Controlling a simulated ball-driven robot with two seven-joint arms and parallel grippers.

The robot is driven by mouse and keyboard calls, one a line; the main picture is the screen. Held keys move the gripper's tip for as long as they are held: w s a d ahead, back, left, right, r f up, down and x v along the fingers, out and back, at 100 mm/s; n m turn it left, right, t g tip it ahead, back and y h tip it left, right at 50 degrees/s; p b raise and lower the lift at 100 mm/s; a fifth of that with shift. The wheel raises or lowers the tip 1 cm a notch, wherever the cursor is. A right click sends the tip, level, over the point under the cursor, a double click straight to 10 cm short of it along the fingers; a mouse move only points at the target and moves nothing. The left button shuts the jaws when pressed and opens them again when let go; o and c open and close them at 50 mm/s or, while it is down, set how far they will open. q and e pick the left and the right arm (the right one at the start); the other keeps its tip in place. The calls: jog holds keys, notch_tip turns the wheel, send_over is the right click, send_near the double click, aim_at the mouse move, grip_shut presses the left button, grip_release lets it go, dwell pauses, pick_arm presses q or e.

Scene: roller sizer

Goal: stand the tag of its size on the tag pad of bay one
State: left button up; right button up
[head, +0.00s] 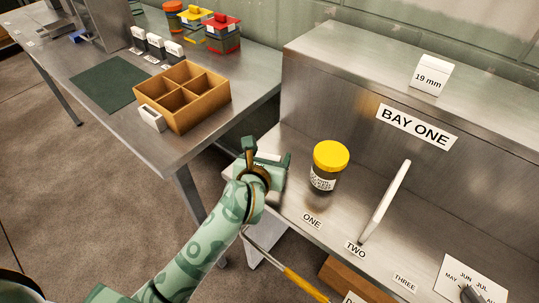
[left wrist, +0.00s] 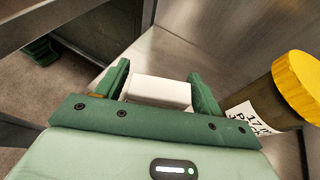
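A white tag reading "19 mm" (head: 430,78) stands on the top ledge of the steel bay, above the "BAY ONE" sign (head: 417,126). My left gripper (head: 266,160) is over the left end of the lower shelf, left of the yellow-lidded jar (head: 325,166). In the left wrist view a blank-looking white block, like a tag (left wrist: 160,91), sits between its two fingers, which appear closed on its sides. Its face is turned away, so no size can be read. The tag pad cannot be made out. My right gripper is not in view.
The jar (left wrist: 292,92) is close right of the left gripper. A white stick (head: 386,202) stands near labels ONE, TWO and THREE. The left table holds a wooden divided box (head: 184,113), a small white block (head: 151,118), several white tags (head: 155,45) and a green mat (head: 108,84).

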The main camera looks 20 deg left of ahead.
pick_arm(q)
jog(key=shift+o, duration=0.3)
jog(key=shift+r, duration=0.2)
jog(key=shift+s+r+p, duration=0.15)
jog(key=shift+s+p, duration=0.15)
jog(key=p+v, duration=0.2)
jog(key=v, duration=0.9)
jog(key=shift+s+p, duration=0.2)
jog(key=shift+p, duration=0.1)
